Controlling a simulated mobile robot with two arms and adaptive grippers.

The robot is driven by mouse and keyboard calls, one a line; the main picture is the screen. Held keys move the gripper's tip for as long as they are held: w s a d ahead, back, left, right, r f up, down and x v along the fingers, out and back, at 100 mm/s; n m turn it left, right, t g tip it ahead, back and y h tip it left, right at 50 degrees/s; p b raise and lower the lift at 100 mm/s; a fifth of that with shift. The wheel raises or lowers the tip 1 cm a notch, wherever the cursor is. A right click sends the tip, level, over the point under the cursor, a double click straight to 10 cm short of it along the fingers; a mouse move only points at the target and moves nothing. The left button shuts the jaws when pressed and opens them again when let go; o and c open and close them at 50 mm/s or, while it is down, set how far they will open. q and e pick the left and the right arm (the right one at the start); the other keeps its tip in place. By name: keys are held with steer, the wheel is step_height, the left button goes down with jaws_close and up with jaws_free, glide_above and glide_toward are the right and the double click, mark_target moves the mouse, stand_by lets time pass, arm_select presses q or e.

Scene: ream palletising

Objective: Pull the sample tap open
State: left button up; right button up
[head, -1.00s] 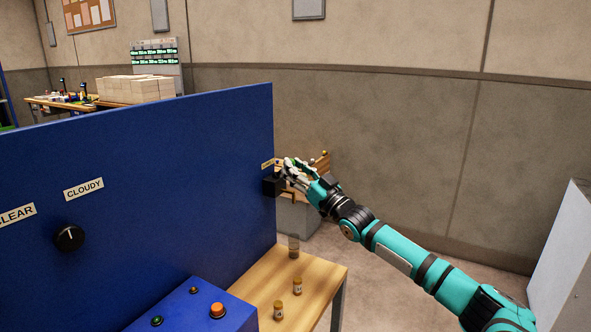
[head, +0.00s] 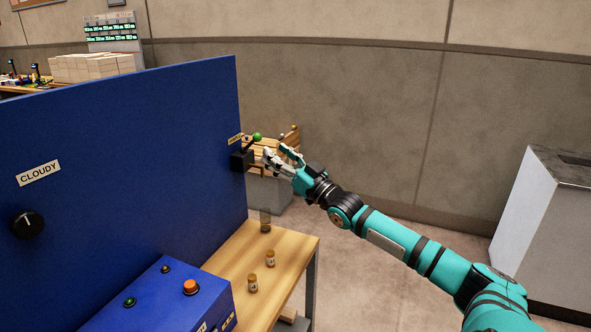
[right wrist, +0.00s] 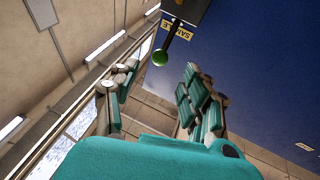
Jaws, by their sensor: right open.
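The sample tap (head: 240,161) is a black block at the right edge of the blue panel, under a small yellow label. Its thin lever ends in a green ball (head: 257,137), up and right of the block. In the right wrist view the green ball (right wrist: 159,57) hangs on its dark lever beside the yellow "SAMPLE" label (right wrist: 177,31). My right gripper (head: 276,152) is open and empty, just right of the ball. In the right wrist view the ball shows beyond the gap between its spread fingers (right wrist: 157,73). My left gripper is out of view.
A clear vessel (head: 265,222) stands below the tap on the wooden table (head: 285,250), with two small yellow-capped bottles (head: 270,258) nearer. A blue button box (head: 165,300) is in front. A wooden crate stands behind the gripper. A grey cabinet (head: 540,215) is at right.

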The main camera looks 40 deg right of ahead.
steer(key=v, duration=0.6)
steer(key=shift+s+f, duration=0.1)
steer(key=shift+f, duration=0.05)
stand_by(0.6)
